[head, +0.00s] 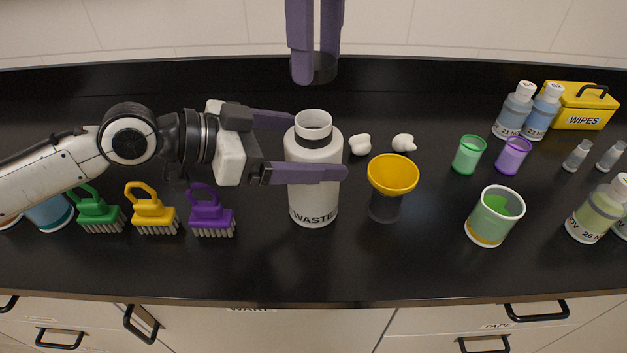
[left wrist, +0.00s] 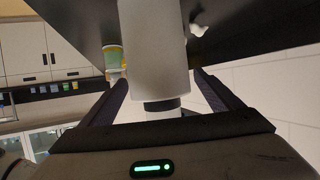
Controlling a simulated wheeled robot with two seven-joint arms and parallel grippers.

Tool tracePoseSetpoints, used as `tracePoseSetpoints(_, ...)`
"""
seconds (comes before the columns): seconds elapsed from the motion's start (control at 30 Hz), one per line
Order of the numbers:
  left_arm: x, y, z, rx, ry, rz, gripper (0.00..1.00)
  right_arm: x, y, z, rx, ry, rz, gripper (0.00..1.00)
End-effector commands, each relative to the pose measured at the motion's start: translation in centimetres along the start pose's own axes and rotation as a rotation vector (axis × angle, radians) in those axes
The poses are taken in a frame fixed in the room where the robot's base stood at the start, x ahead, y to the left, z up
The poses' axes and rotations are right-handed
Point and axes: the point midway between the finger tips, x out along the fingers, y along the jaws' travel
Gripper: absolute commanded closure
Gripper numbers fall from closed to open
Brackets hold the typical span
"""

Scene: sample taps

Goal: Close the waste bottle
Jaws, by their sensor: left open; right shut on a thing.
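The white waste bottle (head: 312,190) stands upright on the black bench, its mouth open at the top. My left gripper (head: 318,147) is open, with a finger on either side of the bottle's upper part. In the left wrist view the bottle (left wrist: 155,60) is between the two spread fingers (left wrist: 165,95), with gaps beside it. My right gripper (head: 316,62) is above and behind the bottle, pointing down, shut on a dark round cap (head: 322,70). The fingers partly hide the cap.
A yellow funnel (head: 393,175) on a dark holder stands right of the bottle. Two white lumps (head: 360,145) lie behind it. Green, yellow and purple brushes (head: 211,215) stand left, under my left arm. A green-filled cup (head: 495,217) is farther right. Bench in front is clear.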

Motion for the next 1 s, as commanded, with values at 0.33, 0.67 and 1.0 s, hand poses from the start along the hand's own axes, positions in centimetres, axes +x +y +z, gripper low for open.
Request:
tracePoseSetpoints(0.33,0.8,0.0,0.0,-0.001,-0.001,0.000,0.15,0.0,0.0,0.0,0.000,0.000,0.000,0.77)
tracePoseSetpoints(0.67,0.7,0.0,0.0,0.000,-0.001,0.000,0.57,0.0,0.0,0.0,0.000,0.000,0.000,0.77)
tracePoseSetpoints(1.0,0.7,0.0,0.1,-0.001,-0.001,0.000,0.77,2.1,0.0,-0.1,-0.002,0.004,0.002,0.77)
